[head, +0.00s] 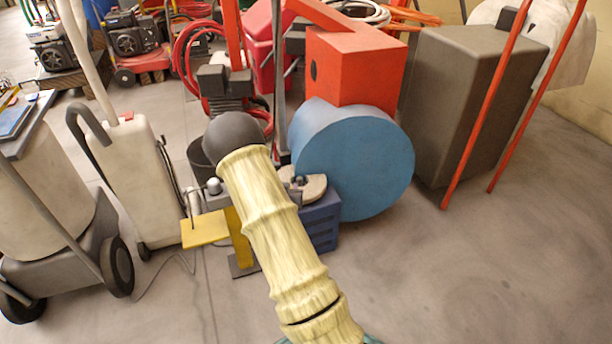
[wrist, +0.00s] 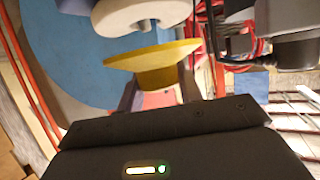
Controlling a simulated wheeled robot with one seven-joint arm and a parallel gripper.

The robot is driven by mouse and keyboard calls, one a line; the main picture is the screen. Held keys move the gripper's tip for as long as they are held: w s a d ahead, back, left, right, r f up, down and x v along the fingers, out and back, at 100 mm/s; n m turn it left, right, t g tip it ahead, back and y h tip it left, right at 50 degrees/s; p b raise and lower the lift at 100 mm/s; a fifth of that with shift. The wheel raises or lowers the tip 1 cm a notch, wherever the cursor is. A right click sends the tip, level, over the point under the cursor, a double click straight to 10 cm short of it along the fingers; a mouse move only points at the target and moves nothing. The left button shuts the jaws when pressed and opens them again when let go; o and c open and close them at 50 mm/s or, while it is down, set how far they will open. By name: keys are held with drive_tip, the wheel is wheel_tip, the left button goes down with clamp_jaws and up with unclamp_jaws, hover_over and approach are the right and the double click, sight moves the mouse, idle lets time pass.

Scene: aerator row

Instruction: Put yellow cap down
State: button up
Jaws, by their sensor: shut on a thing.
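The yellow cap (wrist: 152,61) shows in the wrist view as a wide flared rim with a narrower body below it. My gripper (wrist: 160,82) is shut on the cap, with one dark finger on each side of its narrower part. A cream rounded piece (wrist: 135,14) is just beyond the cap's rim; I cannot tell whether they touch. In the head view my arm covers the middle, and the cap and fingers cannot be made out there. A cream notched piece (head: 312,187) sits on a blue block (head: 321,222) beside my arm.
A big blue drum (head: 362,165) under a red box (head: 355,68) stands right of my arm. A yellow plate (head: 205,230) on a yellow post (head: 238,237) is at its left. A dark grey cabinet (head: 458,95) and cream machine (head: 130,180) stand farther out. Floor at lower right is clear.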

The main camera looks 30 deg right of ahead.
drive_tip(key=a+f+n+t+y+p, duration=0.1)
drive_tip(key=a+n+y+p, duration=0.2)
drive_tip(key=a, duration=0.8)
drive_tip(key=s+a+f+n+t+y+p, duration=0.1)
drive_tip(key=a+n+t+y+p, duration=0.1)
drive_tip(key=a, duration=0.9)
drive_tip(key=n+y+p, duration=0.1)
drive_tip(key=n+y, duration=0.1)
drive_tip(key=y, duration=0.1)
drive_tip(key=shift+s+f+n+y, duration=0.2)
drive_tip(key=shift+s+n+y, duration=0.1)
drive_tip(key=shift+n, duration=0.1)
drive_tip(key=shift+a, duration=0.1)
